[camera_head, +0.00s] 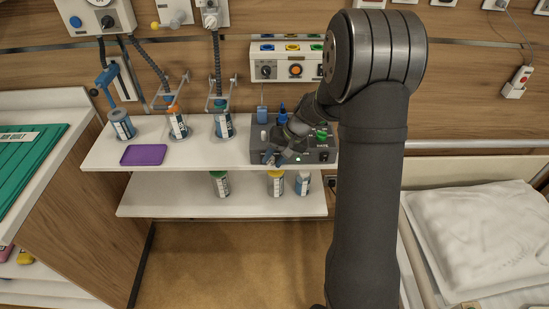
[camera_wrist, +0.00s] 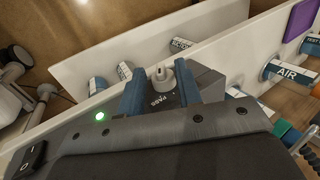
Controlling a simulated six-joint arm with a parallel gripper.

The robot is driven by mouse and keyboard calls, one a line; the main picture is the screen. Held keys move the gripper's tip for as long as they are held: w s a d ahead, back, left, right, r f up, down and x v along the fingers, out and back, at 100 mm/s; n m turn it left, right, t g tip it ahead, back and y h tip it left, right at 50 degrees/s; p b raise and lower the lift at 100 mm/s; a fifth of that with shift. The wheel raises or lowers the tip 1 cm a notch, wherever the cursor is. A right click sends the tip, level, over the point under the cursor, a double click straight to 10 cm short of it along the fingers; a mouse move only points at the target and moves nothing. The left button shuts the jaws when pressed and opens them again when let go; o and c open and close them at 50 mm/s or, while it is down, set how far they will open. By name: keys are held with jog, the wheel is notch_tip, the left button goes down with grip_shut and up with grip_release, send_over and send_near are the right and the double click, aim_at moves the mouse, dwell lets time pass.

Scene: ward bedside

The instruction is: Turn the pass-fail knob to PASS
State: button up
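A dark grey test box (camera_head: 327,157) stands at the right end of the upper white shelf. In the wrist view, a light grey knob (camera_wrist: 160,77) shows on its panel, with the word PASS printed beside it. My gripper (camera_wrist: 159,80) is open, with one blue-grey finger on each side of the knob and visible gaps. I cannot tell how deep the fingertips reach. A green lamp (camera_wrist: 100,116) glows on the panel. In the head view my gripper (camera_head: 275,150) is over the box's front left part and hides the knob. The knob's exact pointing direction is unclear.
The upper shelf (camera_head: 196,152) carries a purple pad (camera_head: 144,155) and several labelled bottles left of the box. A lower shelf (camera_head: 250,206) holds more bottles. A bed (camera_head: 480,235) is at right.

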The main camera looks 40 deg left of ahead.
jog(key=v, duration=1.7)
jog(key=shift+r, duration=0.15)
jog(key=shift+o, duration=0.2)
jog(key=shift+w+d, duration=0.1)
jog(key=shift+w, duration=0.05)
jog(key=o, duration=0.3)
jog(key=s+d+f+m+t+y, duration=0.1)
jog(key=s+d+f+t+y, duration=0.1)
jog(key=s+d+t+y, duration=0.3)
jog(key=shift+g+h, duration=0.8)
jog(key=shift+h, duration=0.1)
jog(key=x, duration=1.7)
jog(key=shift+s+a+f, duration=0.1)
jog(key=shift+s+a, duration=0.15)
jog(key=shift+a, duration=0.25)
